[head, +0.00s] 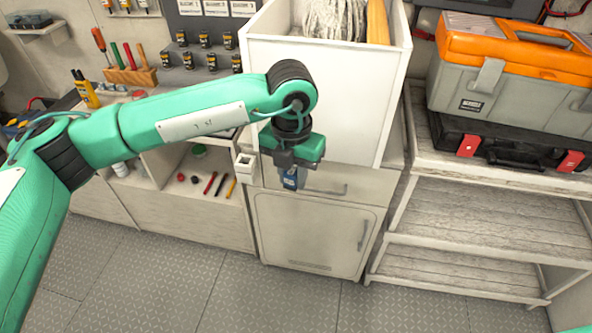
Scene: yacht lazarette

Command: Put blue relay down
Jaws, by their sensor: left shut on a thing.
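My left arm reaches in from the left, and its gripper (291,170) points down in front of the white cabinet's drawer. It is shut on the small blue relay (290,180), which hangs below the fingers. The relay is in the air in front of the drawer face, and nothing visible supports it from below. A small open white box (245,165) is just left of the gripper. My right gripper is not in view; only a sliver of green shows at the bottom right corner.
A tall white bin (338,95) with rope stands behind the gripper. Below is a closed cabinet door (312,232). Wooden shelves (478,207) at right are mostly bare, with an orange-topped toolbox (505,70) above. Several tools lie in the left cubby. The grey floor (240,295) is clear.

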